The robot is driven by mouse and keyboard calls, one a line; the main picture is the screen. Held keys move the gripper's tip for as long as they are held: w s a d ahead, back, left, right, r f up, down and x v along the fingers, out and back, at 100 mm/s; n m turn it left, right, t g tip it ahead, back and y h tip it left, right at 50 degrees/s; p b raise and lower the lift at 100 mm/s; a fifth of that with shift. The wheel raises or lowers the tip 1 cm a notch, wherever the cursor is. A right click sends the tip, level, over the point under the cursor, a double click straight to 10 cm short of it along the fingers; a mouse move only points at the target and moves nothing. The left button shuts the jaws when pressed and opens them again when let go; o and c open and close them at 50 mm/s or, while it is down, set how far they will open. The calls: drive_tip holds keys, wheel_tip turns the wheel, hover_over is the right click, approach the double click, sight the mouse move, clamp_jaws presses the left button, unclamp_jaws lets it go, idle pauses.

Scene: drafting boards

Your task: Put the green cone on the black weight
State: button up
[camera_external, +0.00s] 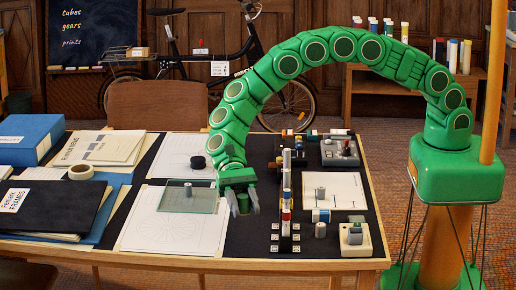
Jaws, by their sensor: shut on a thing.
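My green gripper (243,205) hangs low over the desk, pointing down, just right of the glass plate. It is shut on a small green thing, the green cone (243,201), which shows between its fingers; its shape is partly hidden. I cannot tell whether the cone touches the desk. The black weight (198,162) is a small round dark piece on a white sheet, behind and to the left of my gripper.
A glass plate (178,203) with a small grey knob lies left of my gripper. A row of upright coloured pieces (286,200) stands to the right. A grey device (339,152) and a beige one (355,243) stand farther right. Folders and a tape roll (81,172) fill the left side.

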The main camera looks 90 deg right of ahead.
wheel_tip(320, 180, up, 24)
drive_tip(key=w+d+r+m+t+h, duration=0.1)
drive_tip(key=w+d+m+t+h, duration=0.1)
drive_tip(key=w+d+m+t, duration=0.45)
drive_tip(key=w+d+r+m+t+h, duration=0.1)
drive_tip(key=w+d+m+t, duration=0.25)
drive_tip(key=w, duration=0.55)
drive_tip(key=w+d+r+m+t+h, duration=0.1)
drive_tip(key=w+d+m+t+h, duration=0.1)
drive_tip(key=w+d+m+t, duration=0.35)
drive_tip(key=w+d+m+t+h, duration=0.25)
drive_tip(key=d+m+h, duration=0.7)
drive_tip(key=d, duration=0.75)
drive_tip(key=s+d+f+m+g+h, duration=0.3)
drive_tip(key=s+d+m+g+h, duration=0.65)
drive_tip(key=s+d, duration=0.95)
drive_tip(key=m+t+h, duration=0.1)
hover_over(198, 156)
drive_tip(key=shift+f, duration=13.65)
